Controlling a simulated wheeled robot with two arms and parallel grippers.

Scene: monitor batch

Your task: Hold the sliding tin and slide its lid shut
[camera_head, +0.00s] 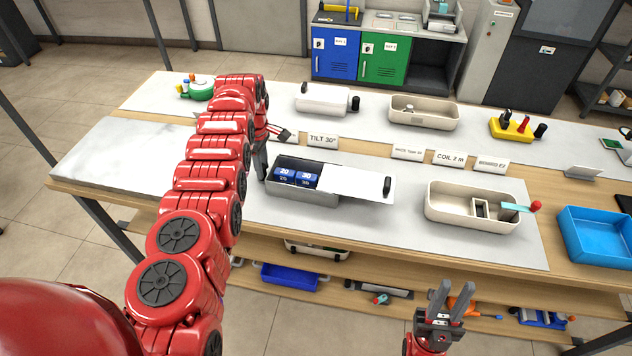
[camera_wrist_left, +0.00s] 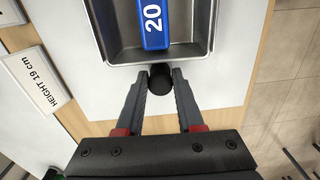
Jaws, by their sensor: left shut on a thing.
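The sliding tin (camera_head: 300,192) is a grey metal box on the light mat, holding blue blocks (camera_head: 296,174) marked 20 and 30. Its white lid (camera_head: 348,180) is slid to the right, leaving the left part open and sticking out past the right end. A black knob (camera_head: 387,186) stands on the lid's right end. My left gripper (camera_head: 264,163) is at the tin's left end. In the left wrist view its fingers (camera_wrist_left: 160,82) are closed on a black knob (camera_wrist_left: 160,76) at the tin's end (camera_wrist_left: 118,54). My right gripper (camera_head: 450,291) is open and empty, low in front of the table.
A cream tray with dividers and a red-knobbed teal piece (camera_head: 470,206) stands right of the tin. A blue bin (camera_head: 598,236) is further right. A white box (camera_head: 326,100) and small label signs (camera_head: 323,140) are behind. A shelf with items is below.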

